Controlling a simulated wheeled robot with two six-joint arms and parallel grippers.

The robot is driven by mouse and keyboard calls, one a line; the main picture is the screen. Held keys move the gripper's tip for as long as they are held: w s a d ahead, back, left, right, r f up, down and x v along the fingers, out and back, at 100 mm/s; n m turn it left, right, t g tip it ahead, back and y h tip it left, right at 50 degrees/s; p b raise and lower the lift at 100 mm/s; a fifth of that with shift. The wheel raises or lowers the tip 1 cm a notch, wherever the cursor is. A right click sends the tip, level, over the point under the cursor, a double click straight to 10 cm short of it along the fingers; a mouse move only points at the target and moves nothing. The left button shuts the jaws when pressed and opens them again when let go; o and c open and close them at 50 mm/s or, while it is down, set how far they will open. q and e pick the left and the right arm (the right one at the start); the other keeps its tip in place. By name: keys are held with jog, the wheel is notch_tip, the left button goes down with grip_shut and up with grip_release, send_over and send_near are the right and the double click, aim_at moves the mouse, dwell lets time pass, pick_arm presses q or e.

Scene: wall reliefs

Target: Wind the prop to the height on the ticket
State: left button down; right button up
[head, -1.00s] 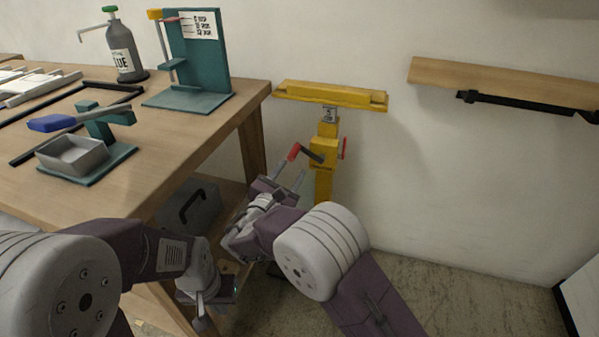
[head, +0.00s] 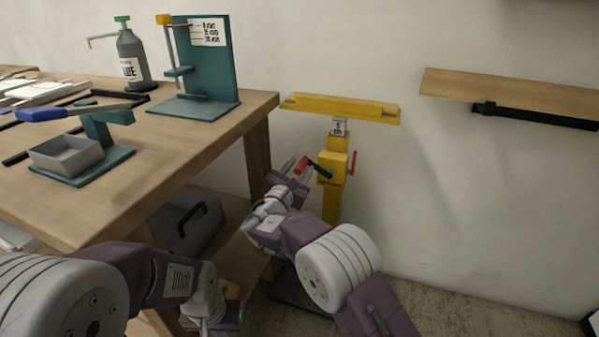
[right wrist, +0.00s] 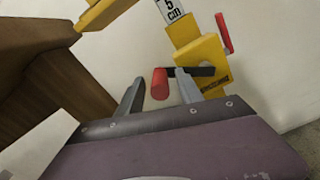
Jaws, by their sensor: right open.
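The yellow prop (head: 333,190) stands upright by the wall, with a yellow bar (head: 345,108) across its top. Its crank has a black arm (head: 322,171) and a red handle (head: 304,164). A white label (right wrist: 171,10) on the post reads "5 cm". My right gripper (head: 295,166) is open at the crank. In the right wrist view, the red handle (right wrist: 160,84) shows between the two fingers, and I see no grip on it. My left gripper (head: 212,322) hangs low beside the bench; its jaws are unclear.
The wooden bench (head: 180,150) is close on the left. It carries a green stand with a printed card (head: 207,32), a glue bottle (head: 132,60) and a grey tray (head: 66,155). A toolbox (head: 190,228) sits below. A wooden shelf (head: 510,92) is on the right wall.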

grip_shut()
dwell(1.4)
